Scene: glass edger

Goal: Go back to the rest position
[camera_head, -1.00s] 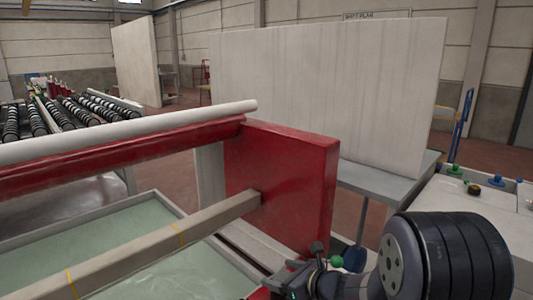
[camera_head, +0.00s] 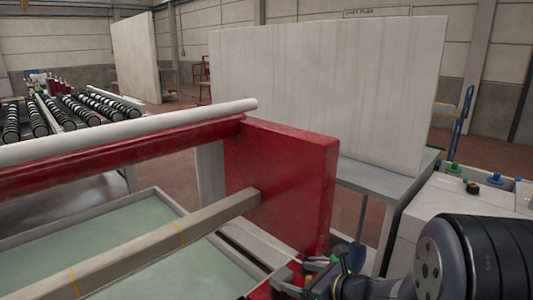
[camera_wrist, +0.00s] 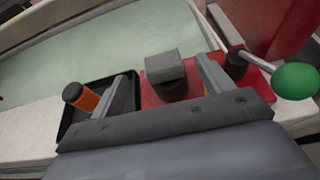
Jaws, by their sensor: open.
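My gripper (camera_wrist: 163,72) is open in the wrist view, its two grey fingers apart with nothing held between them. A grey block on a dark round base (camera_wrist: 166,75) shows beyond and between the fingers, on a red surface (camera_wrist: 150,97). A green ball on a metal lever (camera_wrist: 296,80) is to the right of the fingers. A black tray (camera_wrist: 72,126) with an orange-and-black cylinder (camera_wrist: 82,98) is to the left. In the head view my gripper (camera_head: 296,279) is low in the middle, in front of the red end plate, partly hidden by its own wrist.
The red end plate (camera_head: 285,185) and the beam (camera_head: 130,248) over the greenish water trough (camera_head: 120,232) stand close by on the left. A white cabinet with coloured knobs (camera_head: 470,195) is at the right. A grey table (camera_head: 385,185) and large pale panel (camera_head: 320,85) stand behind.

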